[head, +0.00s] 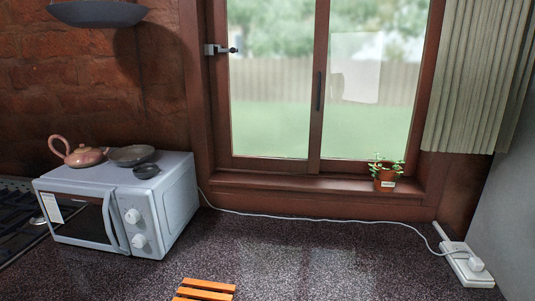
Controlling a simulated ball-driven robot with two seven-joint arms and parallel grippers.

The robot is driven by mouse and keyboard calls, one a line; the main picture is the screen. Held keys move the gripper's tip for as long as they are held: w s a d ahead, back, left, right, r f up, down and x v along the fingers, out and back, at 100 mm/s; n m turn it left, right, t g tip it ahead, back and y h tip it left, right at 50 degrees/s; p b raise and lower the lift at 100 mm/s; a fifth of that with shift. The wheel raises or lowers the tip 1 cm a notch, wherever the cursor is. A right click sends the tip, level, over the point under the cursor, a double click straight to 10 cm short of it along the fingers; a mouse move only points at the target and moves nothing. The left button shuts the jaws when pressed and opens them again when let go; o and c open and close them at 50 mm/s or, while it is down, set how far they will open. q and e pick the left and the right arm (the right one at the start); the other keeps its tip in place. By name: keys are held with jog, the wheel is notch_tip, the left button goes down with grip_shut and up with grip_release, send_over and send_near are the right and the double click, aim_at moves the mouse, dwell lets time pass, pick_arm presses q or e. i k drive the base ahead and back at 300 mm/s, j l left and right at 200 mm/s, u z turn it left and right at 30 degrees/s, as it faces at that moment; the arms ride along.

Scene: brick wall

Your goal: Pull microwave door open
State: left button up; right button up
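A white microwave (174,211) stands on the dark speckled counter at the left, its front turned toward the lower left of the head view. Its door (77,219) has a dark window with a white label and looks shut. A light vertical door handle (112,223) runs along the door's right edge. Two round knobs (136,228) sit on the panel to the right of the handle. Neither of my grippers shows in the head view.
A teapot (83,154), a shallow bowl (132,155) and a small dark dish (146,170) sit on the microwave. A stove (17,222) lies left. An orange slatted piece (205,290) lies in front. A cord runs to a power strip (466,265). The middle counter is clear.

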aim_at(86, 215)
jog(key=k+u, duration=0.1)
jog(key=u, duration=1.25)
